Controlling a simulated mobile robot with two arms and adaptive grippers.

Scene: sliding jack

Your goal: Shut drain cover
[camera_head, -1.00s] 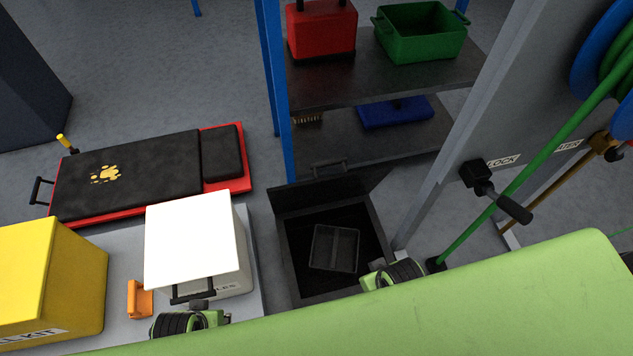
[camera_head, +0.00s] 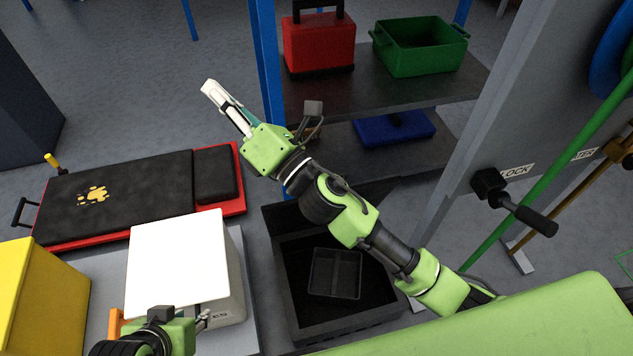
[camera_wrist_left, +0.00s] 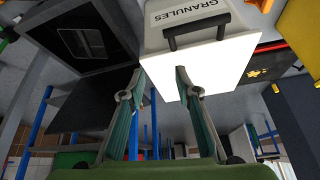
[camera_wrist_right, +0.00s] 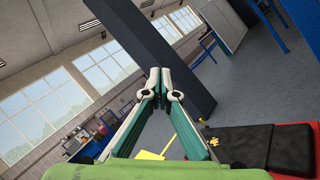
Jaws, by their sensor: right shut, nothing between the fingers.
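The drain (camera_head: 272,243) is an open dark square pit in the floor at middle, with a grey divided basket (camera_head: 335,273) inside. Its black drain cover (camera_head: 372,190) stands raised at the pit's back edge, mostly hidden behind my right arm. In the left wrist view the pit (camera_wrist_left: 62,45) and the raised cover (camera_wrist_left: 85,100) show at left. My right gripper (camera_head: 208,90) is shut and empty, held high beyond the pit and to its left; its fingertips meet in the right wrist view (camera_wrist_right: 160,73). My left gripper (camera_head: 203,318) is open and empty, low at the white box's front.
The white granules box (camera_head: 178,262) and yellow box (camera_head: 30,300) stand left of the pit. Behind them lies a red and black creeper board (camera_head: 130,195). A shelf (camera_head: 385,85) with blue posts stands behind; a grey panel with a lock lever (camera_head: 520,212) stands right.

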